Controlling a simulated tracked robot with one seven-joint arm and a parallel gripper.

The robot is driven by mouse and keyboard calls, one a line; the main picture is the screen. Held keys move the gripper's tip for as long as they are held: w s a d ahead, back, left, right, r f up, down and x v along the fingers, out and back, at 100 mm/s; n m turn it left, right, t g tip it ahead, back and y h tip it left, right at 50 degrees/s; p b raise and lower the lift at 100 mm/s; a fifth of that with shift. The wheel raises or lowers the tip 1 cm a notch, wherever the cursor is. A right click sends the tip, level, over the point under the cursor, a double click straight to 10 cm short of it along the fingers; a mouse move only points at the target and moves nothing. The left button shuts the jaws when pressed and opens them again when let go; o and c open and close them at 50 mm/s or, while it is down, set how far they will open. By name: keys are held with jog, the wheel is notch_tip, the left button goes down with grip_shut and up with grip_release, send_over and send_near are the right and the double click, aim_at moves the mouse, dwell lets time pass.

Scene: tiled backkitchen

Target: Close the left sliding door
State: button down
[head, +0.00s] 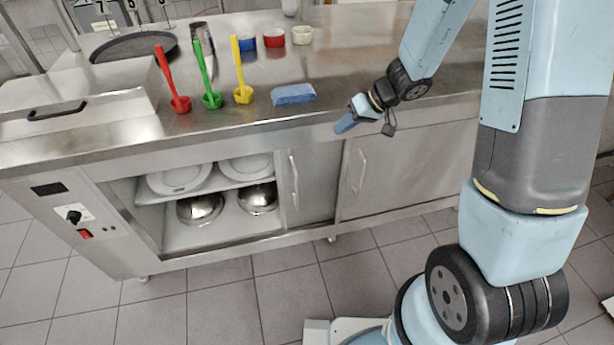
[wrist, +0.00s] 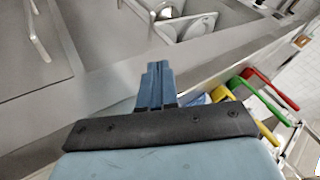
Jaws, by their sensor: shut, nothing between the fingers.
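The left sliding door (head: 312,180) is a metal panel with a vertical bar handle (head: 294,182) near its left edge. It stands slid to the right, partly behind the right door (head: 410,165), so the cabinet's left opening shows. The right door has its own bar handle (head: 361,171). My gripper (head: 345,125) is shut and empty, in front of the counter's front edge, above and right of the left door's handle. The wrist view shows the shut blue fingers (wrist: 157,85), the left door's handle (wrist: 140,10) and the right door's handle (wrist: 37,32).
White plates (head: 180,180) and metal bowls (head: 201,208) sit inside the opening. The floor before the cabinet is clear.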

notch_tip(320, 180, down, 14)
jog(key=w, duration=0.2)
jog(key=s+a+f, duration=0.1)
jog(key=a+f, duration=0.7)
jog(key=a, duration=0.2)
jog(key=shift+n+h, duration=0.3)
